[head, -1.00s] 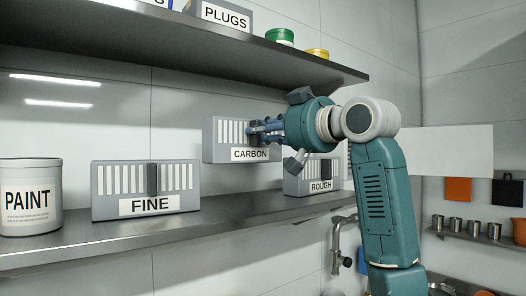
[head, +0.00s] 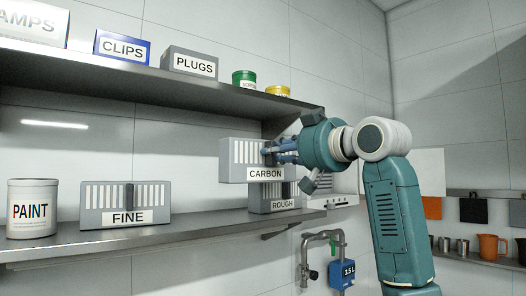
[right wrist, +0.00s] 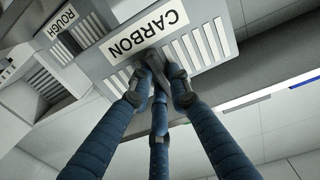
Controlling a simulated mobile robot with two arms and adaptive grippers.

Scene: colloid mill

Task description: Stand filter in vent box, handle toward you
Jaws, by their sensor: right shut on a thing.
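The grey CARBON filter (head: 236,160) has a white slotted face and a label. My right gripper (head: 272,152) is shut on its dark handle. The filter is held up, apart from the lower shelf, its labelled face toward me and roughly upright. In the right wrist view the fingers close around the handle (right wrist: 150,65) on the CARBON filter (right wrist: 210,45). No vent box can be clearly made out; a white part-hidden fixture (head: 342,200) shows behind my right arm. My left gripper is not in view.
The FINE filter (head: 105,205), a PAINT can (head: 32,222) and the ROUGH filter (head: 262,207), partly hidden by CARBON, stand on the lower shelf (head: 180,236). The upper shelf (head: 150,83) overhangs.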

